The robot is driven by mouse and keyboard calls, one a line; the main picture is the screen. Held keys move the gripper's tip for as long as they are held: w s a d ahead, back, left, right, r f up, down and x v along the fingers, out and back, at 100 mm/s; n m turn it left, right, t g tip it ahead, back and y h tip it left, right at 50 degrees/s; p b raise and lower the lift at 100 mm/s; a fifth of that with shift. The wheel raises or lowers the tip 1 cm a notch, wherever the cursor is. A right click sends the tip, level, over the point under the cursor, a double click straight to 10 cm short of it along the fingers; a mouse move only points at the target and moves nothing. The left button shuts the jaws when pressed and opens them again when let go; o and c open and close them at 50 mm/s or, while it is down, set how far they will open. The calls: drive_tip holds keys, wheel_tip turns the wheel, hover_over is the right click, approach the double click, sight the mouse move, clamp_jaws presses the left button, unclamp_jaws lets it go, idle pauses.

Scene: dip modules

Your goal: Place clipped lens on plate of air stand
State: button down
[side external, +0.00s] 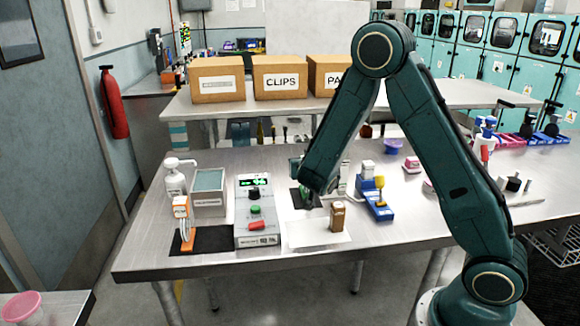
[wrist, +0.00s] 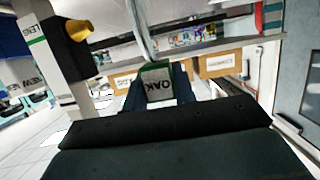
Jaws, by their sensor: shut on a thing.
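My gripper (wrist: 158,88) is shut on a small block with a white label reading "OAK" and a green edge. A pale, thin curved piece (wrist: 141,30) shows just beyond the block; I cannot tell if it is the clipped lens. I cannot make out the held thing there. I cannot tell for sure which thing is the air stand. A white post with a black block and yellow knob (wrist: 80,33) is close on the left in the wrist view.
Left of my gripper are a control box (side external: 256,222) with lit display, a grey open tank (side external: 208,204), a pump bottle (side external: 175,182) and an orange-and-white holder (side external: 182,212). A brown block (side external: 338,217) is on a white sheet (side external: 304,236). A blue-and-yellow fixture (side external: 379,203) is at right.

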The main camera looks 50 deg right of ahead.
drive_tip(key=shift+f, duration=0.55)
idle(0.4)
drive_tip(key=c, duration=1.1)
unclamp_jaws()
drive_tip(key=shift+o, duration=0.2)
drive_tip(key=v, duration=0.7)
drive_tip(key=shift+s+a+r, duration=0.1)
drive_tip(key=shift+s+a, duration=0.05)
drive_tip(key=shift+s, duration=0.05)
